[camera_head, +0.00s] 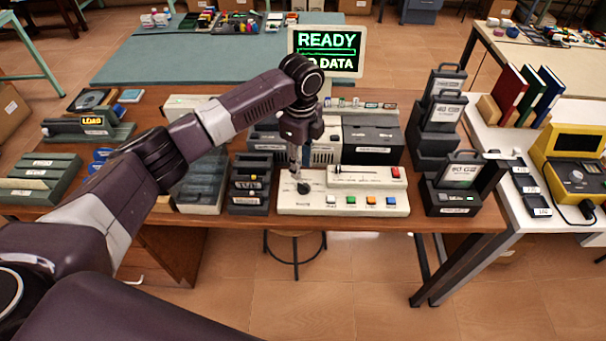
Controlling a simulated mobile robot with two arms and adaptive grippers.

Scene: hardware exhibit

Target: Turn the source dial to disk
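The cream control console (375,209) lies at the front edge of the wooden table. A round dark dial (303,188) sits on its left part; its pointer and markings are too small to read. My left gripper (296,175) points down at the dial from above, its tips at or just over the dial's back left side. The fingers look close together, but whether they grip the dial cannot be told. The monitor (327,40) behind shows READY and a partly hidden line ending in DATA. My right gripper is not in view.
Several coloured buttons and a slider (366,170) are on the same console. A dark cartridge rack (250,197) stands close to its left, and dark drive units (452,197) to its right. A black-topped device (371,140) stands behind.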

